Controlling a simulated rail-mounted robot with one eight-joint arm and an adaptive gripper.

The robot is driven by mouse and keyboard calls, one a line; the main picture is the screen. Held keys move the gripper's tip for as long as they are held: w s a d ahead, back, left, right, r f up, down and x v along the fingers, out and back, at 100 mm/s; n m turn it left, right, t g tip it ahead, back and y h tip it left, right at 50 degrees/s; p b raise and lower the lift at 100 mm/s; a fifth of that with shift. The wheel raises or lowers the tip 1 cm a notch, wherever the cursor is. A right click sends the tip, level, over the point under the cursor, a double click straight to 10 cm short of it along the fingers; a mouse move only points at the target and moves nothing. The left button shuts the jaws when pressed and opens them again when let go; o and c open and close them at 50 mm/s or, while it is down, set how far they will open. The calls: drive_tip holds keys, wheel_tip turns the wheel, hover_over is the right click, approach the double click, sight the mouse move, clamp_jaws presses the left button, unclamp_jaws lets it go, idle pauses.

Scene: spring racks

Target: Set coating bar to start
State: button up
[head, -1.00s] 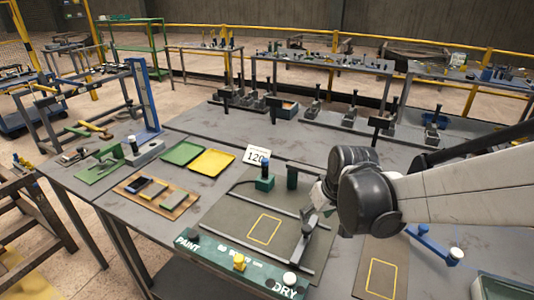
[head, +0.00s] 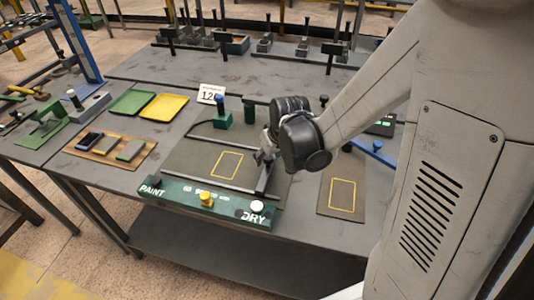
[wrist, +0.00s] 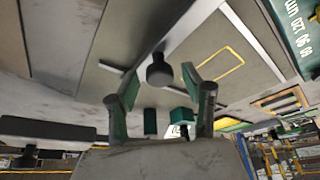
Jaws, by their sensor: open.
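The coating bar (head: 264,180) is a dark bar lying across the right part of the coating bed (head: 195,160), a grey plate with a yellow outlined rectangle between two rails. The wrist view shows the bar (wrist: 187,24) as a pale strip with a dark round knob (wrist: 159,72). My gripper (wrist: 160,84) is open, its green-padded fingers on either side of the knob, with gaps visible. In the head view my gripper (head: 266,154) is at the bar's far end, and my wrist hides part of it. Whether the fingers are at knob height is unclear.
A green front panel (head: 180,200) reads PAINT and DRY, with a yellow knob (head: 206,199) and a white knob (head: 257,206). A blue-topped green post (head: 221,115) stands behind the bed. A wooden tray (head: 112,160) lies left, a second outlined plate (head: 342,193) right.

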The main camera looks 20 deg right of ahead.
clamp_jaws()
idle(0.3)
drive_tip(key=shift+w+a, duration=0.1)
